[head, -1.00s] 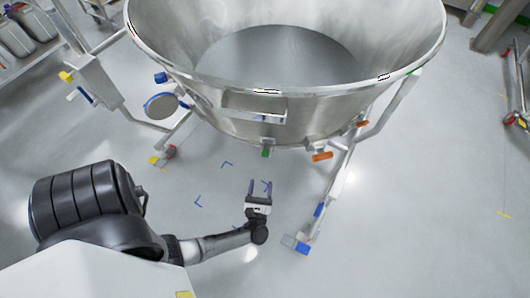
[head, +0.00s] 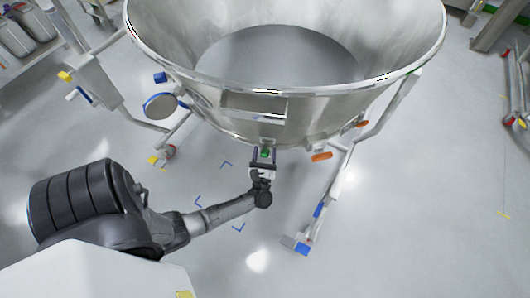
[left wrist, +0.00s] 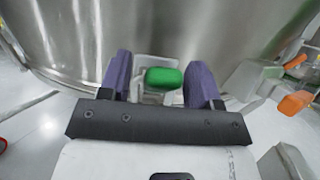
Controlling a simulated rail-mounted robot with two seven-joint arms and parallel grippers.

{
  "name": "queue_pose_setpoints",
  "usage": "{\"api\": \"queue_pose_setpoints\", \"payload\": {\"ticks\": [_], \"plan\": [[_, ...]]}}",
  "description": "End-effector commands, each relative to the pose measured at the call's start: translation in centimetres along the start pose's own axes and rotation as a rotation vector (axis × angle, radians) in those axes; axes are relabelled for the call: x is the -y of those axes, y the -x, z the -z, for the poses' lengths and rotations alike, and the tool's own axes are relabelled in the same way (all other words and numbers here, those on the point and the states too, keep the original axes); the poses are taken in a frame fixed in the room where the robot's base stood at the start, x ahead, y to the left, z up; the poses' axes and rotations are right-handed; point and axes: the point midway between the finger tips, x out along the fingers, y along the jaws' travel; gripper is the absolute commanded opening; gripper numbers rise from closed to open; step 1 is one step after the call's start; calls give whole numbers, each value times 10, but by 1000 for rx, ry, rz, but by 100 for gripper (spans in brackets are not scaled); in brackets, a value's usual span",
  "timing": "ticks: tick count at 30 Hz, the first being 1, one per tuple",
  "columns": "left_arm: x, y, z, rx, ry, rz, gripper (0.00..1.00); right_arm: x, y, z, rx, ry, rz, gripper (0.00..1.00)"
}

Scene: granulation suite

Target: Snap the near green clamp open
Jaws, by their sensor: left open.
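The near green clamp (head: 265,154) sits on the near lower side of the large steel bowl (head: 215,112). In the left wrist view the green clamp handle (left wrist: 163,78) lies between the two purple fingers of my left gripper (left wrist: 160,82). The gripper is open, with a visible gap on both sides of the handle. In the head view my left gripper (head: 263,160) is right at the clamp, and its fingers are partly hidden there. My right gripper is in neither view.
An orange clamp (head: 321,157) sits on the bowl to the right of the green one; an orange handle also shows in the left wrist view (left wrist: 295,102). A frame leg with a blue-marked caster (head: 302,245) stands at right. The floor in front is clear.

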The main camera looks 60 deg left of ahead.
Motion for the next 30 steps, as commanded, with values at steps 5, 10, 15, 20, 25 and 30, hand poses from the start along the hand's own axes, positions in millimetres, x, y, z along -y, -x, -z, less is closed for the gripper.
{"api": "queue_pose_setpoints", "payload": {"ticks": [5, 10, 15, 20, 25, 30], "plan": [[0, 0, 0, 1, 0, 0, 57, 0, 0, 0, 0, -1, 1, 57], [0, 0, 0, 1, 0, 0, 44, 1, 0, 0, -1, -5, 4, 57], [0, 0, 0, 1, 0, 0, 28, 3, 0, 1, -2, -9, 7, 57], [0, 0, 0, 1, 0, 0, 12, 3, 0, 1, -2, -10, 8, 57], [0, 0, 0, 1, -1, -1, 0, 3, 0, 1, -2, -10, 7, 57], [0, 1, 1, 3, -1, -1, 0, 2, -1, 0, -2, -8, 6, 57]]}}
